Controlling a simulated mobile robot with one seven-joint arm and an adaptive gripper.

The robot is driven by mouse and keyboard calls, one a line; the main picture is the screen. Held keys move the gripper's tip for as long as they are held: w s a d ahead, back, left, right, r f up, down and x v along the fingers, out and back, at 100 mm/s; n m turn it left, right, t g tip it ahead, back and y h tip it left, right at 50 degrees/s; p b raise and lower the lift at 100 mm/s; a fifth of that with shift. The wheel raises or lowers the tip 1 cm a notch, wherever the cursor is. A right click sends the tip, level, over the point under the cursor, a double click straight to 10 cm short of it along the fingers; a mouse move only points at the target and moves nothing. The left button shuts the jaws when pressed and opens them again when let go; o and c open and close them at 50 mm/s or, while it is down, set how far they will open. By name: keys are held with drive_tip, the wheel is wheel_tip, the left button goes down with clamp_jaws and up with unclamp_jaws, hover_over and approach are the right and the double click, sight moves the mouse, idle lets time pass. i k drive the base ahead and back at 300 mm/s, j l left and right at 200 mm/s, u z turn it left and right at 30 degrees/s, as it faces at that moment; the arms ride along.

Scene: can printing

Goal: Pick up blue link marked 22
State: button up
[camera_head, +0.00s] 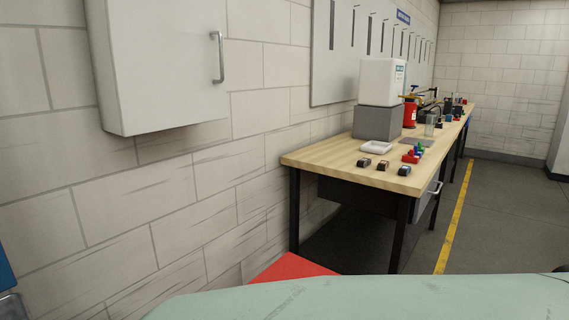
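Small blue parts (418,151) stand among red and green ones near the front right of the wooden workbench (335,157). They are too small for me to read any marking, so I cannot tell which one bears 22. My gripper is not in this view.
A white tray (376,147) and several small dark blocks (404,170) lie near the bench's front edge. A grey and white machine (379,104) and a red container (410,114) stand behind. A wall cabinet (160,60) hangs at left.

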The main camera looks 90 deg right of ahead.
sight(404, 170)
drive_tip(key=k+z, duration=0.1)
drive_tip(key=z, duration=0.4)
drive_tip(key=k+z, duration=0.1)
drive_tip(key=z, duration=0.4)
drive_tip(key=l+z, duration=0.1)
drive_tip(key=z, duration=0.35)
drive_tip(key=j+z, duration=0.1)
drive_tip(key=z, duration=0.3)
drive_tip(key=i+j+z, duration=0.1)
drive_tip(key=z, duration=0.35)
drive_tip(key=j+z, duration=0.2)
drive_tip(key=z, duration=0.2)
drive_tip(key=j+z, duration=0.15)
drive_tip(key=z, duration=0.25)
drive_tip(key=j+z, duration=0.15)
drive_tip(key=z, duration=0.3)
drive_tip(key=i+l+u, duration=0.1)
drive_tip(key=i+l, duration=1.15)
drive_tip(key=i, duration=0.9)
